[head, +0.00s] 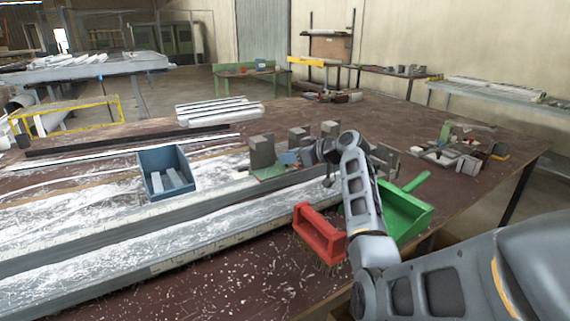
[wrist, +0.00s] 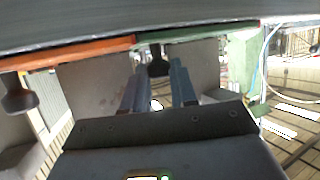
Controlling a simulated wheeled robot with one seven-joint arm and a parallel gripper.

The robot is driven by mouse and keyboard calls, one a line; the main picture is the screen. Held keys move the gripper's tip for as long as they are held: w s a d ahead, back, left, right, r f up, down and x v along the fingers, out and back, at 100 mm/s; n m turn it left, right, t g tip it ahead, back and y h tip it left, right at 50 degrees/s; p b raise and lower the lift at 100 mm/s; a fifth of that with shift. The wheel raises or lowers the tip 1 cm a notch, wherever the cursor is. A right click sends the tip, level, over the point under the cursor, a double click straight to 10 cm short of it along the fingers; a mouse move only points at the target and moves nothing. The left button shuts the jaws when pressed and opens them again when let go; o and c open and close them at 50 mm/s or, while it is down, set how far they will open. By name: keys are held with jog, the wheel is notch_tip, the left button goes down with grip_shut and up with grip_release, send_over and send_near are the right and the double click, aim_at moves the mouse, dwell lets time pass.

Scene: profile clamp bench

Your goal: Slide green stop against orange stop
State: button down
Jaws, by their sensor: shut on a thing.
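In the wrist view the green stop (wrist: 205,34) shows as a green edge along the top, with a dark knob (wrist: 158,66) beneath it. My gripper (wrist: 158,78) has one finger on each side of this knob and is shut on it. The orange stop (wrist: 70,51) is the orange edge to the left, with its own dark knob. The two coloured edges meet or nearly meet; I cannot tell if they touch. In the head view my gripper (head: 312,154) is among grey blocks on the bench, and my arm hides part of them.
A blue bin (head: 167,175) stands left on the bench beside a long metal profile (head: 110,235). A red brush (head: 320,235) and green dustpan (head: 403,212) lie near the front edge, beside my arm. Small parts (head: 460,158) lie at the right. Bare bench shows at the back.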

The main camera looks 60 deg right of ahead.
jog(key=shift+s+d, duration=0.15)
jog(key=c, duration=0.9)
grip_release()
jog(key=shift+c, duration=0.2)
jog(key=shift+r, duration=0.1)
